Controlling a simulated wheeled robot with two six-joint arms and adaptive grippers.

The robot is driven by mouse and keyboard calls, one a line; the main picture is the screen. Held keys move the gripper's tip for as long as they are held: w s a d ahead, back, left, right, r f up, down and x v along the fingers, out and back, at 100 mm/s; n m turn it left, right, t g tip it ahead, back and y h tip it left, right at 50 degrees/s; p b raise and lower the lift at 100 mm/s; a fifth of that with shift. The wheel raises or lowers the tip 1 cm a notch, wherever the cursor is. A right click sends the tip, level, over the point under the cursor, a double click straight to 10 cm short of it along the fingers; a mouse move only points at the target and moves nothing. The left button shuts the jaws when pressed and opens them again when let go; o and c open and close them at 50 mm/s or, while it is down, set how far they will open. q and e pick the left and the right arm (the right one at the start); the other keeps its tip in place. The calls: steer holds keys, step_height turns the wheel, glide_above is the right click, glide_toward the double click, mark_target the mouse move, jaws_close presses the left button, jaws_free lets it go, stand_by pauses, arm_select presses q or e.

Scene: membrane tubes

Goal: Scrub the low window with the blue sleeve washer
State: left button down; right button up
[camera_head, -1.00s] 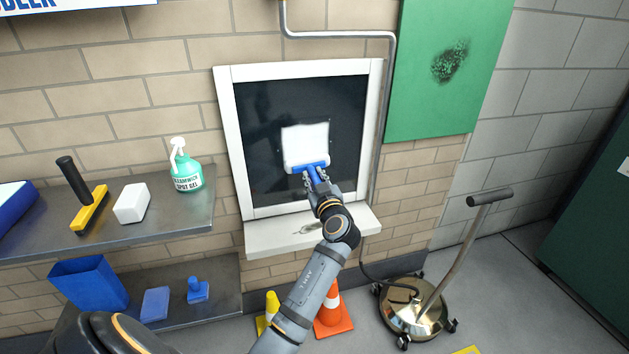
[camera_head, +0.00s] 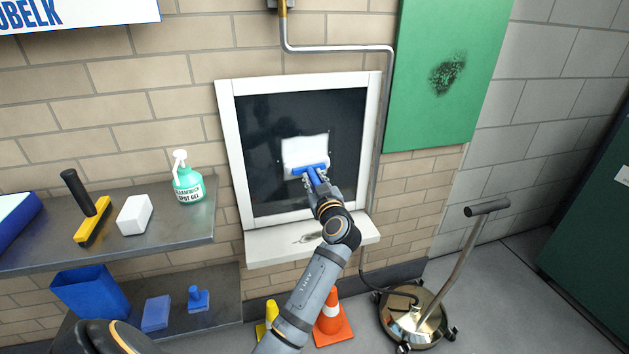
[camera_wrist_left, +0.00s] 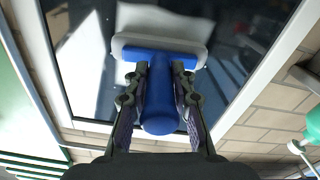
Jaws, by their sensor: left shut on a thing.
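The low window (camera_head: 262,178) has a white frame and a dark pane. My left gripper (camera_head: 313,177) is in front of the pane's lower middle, shut on the blue handle of the sleeve washer (camera_head: 309,169). In the left wrist view, the washer (camera_wrist_left: 160,95) shows its blue grip between the fingers and its pale sleeve across the pane. The sleeve seems to lie at the glass, but I cannot tell contact for sure. A whitish patch (camera_head: 304,149) shows on the pane just above the washer's blue bar. My right gripper is not in view.
A conduit (camera_head: 388,120) and green board (camera_head: 425,90) are right of the window. A shelf (camera_head: 160,232) with a spray bottle (camera_head: 188,180) is at left. An orange cone (camera_head: 332,322) and wheeled brass base (camera_head: 415,318) stand below.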

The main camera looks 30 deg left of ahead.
arm_select(q)
steer(key=shift+r, duration=0.25)
steer(key=shift+r+p, duration=0.85)
steer(key=shift+r, duration=0.4)
steer(key=shift+r+p, duration=0.85)
steer(key=shift+r, duration=0.6)
steer(key=shift+r+p, duration=0.9)
steer(key=shift+r, duration=0.5)
steer(key=shift+f, duration=0.1)
steer(key=shift+f+b, duration=1.35)
steer(key=shift+b, duration=0.15)
